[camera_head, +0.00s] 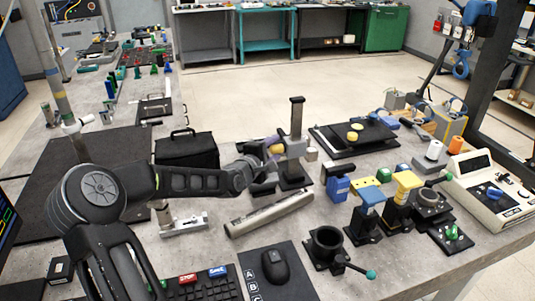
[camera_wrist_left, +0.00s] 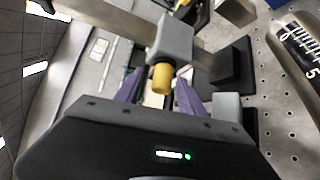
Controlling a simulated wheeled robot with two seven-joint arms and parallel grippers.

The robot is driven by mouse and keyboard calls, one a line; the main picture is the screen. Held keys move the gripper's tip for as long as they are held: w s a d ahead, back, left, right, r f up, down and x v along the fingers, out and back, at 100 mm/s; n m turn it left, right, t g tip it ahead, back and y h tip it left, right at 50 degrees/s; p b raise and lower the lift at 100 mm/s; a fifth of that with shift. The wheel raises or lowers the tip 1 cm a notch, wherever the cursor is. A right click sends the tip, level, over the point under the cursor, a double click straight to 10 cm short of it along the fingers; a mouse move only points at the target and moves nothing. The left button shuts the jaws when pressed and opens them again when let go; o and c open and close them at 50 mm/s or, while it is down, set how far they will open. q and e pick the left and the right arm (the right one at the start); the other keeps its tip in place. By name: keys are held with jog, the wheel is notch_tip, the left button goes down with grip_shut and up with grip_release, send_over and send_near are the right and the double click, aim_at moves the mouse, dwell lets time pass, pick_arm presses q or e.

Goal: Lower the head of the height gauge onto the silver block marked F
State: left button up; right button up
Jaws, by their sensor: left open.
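The height gauge (camera_head: 297,125) stands upright on the table in the middle of the head view, a grey column on a dark base. Its grey head (camera_wrist_left: 176,40) shows in the wrist view, with a yellow knob (camera_wrist_left: 162,78) sticking out toward my gripper. My left gripper (camera_head: 268,151) is beside the gauge on its left. In the wrist view its purple fingers (camera_wrist_left: 160,93) are open, one on each side of the knob; I cannot tell whether they touch it. I cannot make out a silver block marked F or any letter on a block. My right gripper is not in view.
A long grey bar (camera_head: 268,213) lies in front of the gauge and a black case (camera_head: 187,150) behind my forearm. Blue and yellow fixtures (camera_head: 370,198) stand to the right. A dark plate (camera_head: 353,138) lies behind right. A mouse (camera_head: 274,268) and keyboard (camera_head: 208,287) are in front.

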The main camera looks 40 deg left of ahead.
pick_arm(q)
jog(key=p+v, duration=0.1)
jog(key=v, duration=0.5)
jog(key=shift+p, duration=0.3)
jog(key=shift+s+d, duration=0.15)
jog(key=shift+s, duration=0.4)
jog(key=shift+c, duration=0.5)
